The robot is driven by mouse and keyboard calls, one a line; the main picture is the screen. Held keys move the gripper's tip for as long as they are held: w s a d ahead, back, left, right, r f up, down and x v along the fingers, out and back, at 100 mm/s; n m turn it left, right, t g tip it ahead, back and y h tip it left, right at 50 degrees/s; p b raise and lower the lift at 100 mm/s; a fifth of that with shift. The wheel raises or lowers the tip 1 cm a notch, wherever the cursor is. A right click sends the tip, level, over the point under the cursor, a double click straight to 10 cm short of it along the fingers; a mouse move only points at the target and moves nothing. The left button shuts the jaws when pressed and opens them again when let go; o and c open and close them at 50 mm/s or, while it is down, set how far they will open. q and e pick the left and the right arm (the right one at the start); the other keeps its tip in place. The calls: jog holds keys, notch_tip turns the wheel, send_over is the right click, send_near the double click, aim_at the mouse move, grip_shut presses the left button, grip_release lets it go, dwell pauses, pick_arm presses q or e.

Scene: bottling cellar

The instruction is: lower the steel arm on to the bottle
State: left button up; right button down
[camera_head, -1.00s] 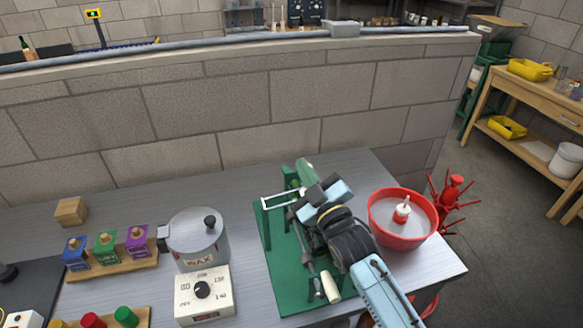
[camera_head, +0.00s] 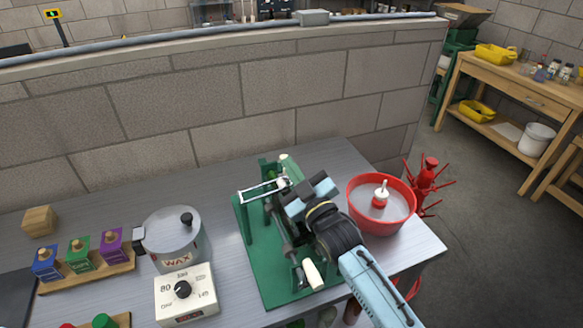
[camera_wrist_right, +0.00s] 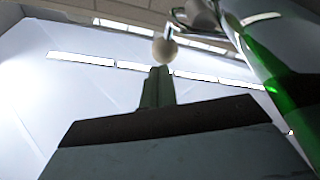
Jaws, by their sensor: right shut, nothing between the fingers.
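The green stand (camera_head: 268,290) is on the bench in the head view. Its steel arm (camera_head: 262,189) shows as a pale bright frame at the stand's back left. A green piece with a cream end (camera_head: 288,160), perhaps the bottle, shows behind my right gripper (camera_head: 308,196), which hides much of it. The right gripper is shut and empty above the stand. In the right wrist view the closed fingertips (camera_wrist_right: 158,72) point at a pale ball knob (camera_wrist_right: 165,50) on a steel rod; contact cannot be told. Shiny green glass (camera_wrist_right: 264,75) is at the right. My left gripper is out of view.
A red bowl (camera_head: 357,211) stands right of the stand. A grey wax pot (camera_head: 170,240) and a dial box (camera_head: 185,296) stand left of it. A cream handle (camera_head: 313,274) sticks out at the stand's front. A block wall (camera_head: 210,100) closes off the back.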

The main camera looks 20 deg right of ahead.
jog(key=shift+r+p, duration=0.6)
jog(key=shift+r, duration=0.05)
jog(key=s, duration=0.8)
jog(key=shift+d+p, duration=0.25)
jog(key=shift+p, duration=0.15)
jog(key=shift+s+f, duration=0.15)
jog(key=shift+s, duration=0.55)
